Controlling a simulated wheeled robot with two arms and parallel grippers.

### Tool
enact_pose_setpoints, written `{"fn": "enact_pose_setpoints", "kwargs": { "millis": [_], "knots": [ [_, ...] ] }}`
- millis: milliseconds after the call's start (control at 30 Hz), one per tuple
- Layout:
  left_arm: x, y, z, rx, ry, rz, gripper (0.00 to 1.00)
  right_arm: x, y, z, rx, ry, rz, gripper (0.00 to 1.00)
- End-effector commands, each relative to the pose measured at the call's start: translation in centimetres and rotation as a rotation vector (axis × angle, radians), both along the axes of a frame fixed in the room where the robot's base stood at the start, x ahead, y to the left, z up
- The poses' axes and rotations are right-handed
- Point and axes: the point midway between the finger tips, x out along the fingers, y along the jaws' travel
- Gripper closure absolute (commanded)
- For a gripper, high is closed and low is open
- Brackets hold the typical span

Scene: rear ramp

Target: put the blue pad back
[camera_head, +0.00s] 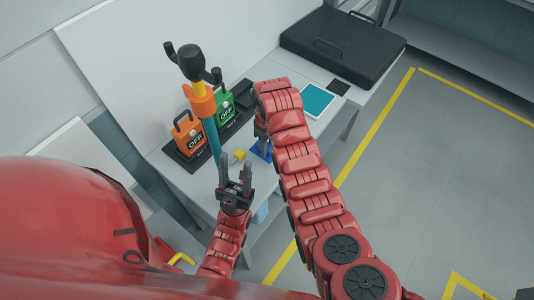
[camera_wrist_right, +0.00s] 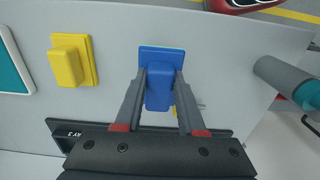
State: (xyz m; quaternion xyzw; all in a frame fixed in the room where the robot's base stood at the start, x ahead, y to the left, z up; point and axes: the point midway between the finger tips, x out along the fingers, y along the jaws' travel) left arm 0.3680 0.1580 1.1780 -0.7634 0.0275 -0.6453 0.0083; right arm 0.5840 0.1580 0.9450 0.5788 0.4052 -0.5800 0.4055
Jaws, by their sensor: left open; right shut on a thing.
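The blue pad (camera_wrist_right: 162,56) is a flat square plate with a raised block. My right gripper (camera_wrist_right: 160,85) is shut on the block, one finger on each side. The pad is over the grey bench top; I cannot tell whether it touches it. My left gripper (camera_head: 235,164) is open and empty, low at the bench front. A yellow pad (camera_wrist_right: 72,61) lies on the bench to the left in the right wrist view.
A black rack (camera_head: 196,160) along the wall holds an orange OFF tag (camera_head: 188,134) and a green OFF tag (camera_head: 222,109). A teal and orange post (camera_head: 203,106) rises close to my left gripper. A small yellow block (camera_head: 239,155), teal panel (camera_head: 317,101) and black case (camera_head: 343,45) are on the bench.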

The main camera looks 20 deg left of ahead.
Motion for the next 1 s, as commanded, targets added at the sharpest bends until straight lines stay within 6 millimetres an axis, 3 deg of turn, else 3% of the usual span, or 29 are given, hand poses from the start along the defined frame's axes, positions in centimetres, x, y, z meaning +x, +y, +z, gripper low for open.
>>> {"fn": "enact_pose_setpoints", "kwargs": {
  "millis": [200,500,967,1000],
  "knots": [
    [0.0,0.0,0.6,0.0,0.0,0.0,0.53,0.3,0.5,-0.1,-0.001,0.001,0.003,1.0],
    [0.0,0.0,2.1,0.0,0.0,0.0,0.53,0.2,0.4,-3.1,-0.002,0.002,0.003,1.0],
    [0.0,0.0,1.6,0.0,0.0,0.0,0.53,0.3,0.3,-4.0,0.0,-0.001,0.002,1.0],
    [0.0,0.0,1.8,0.0,0.0,0.0,0.53,0.3,0.4,-3.9,0.0,-0.001,0.003,0.56]
  ]
}}
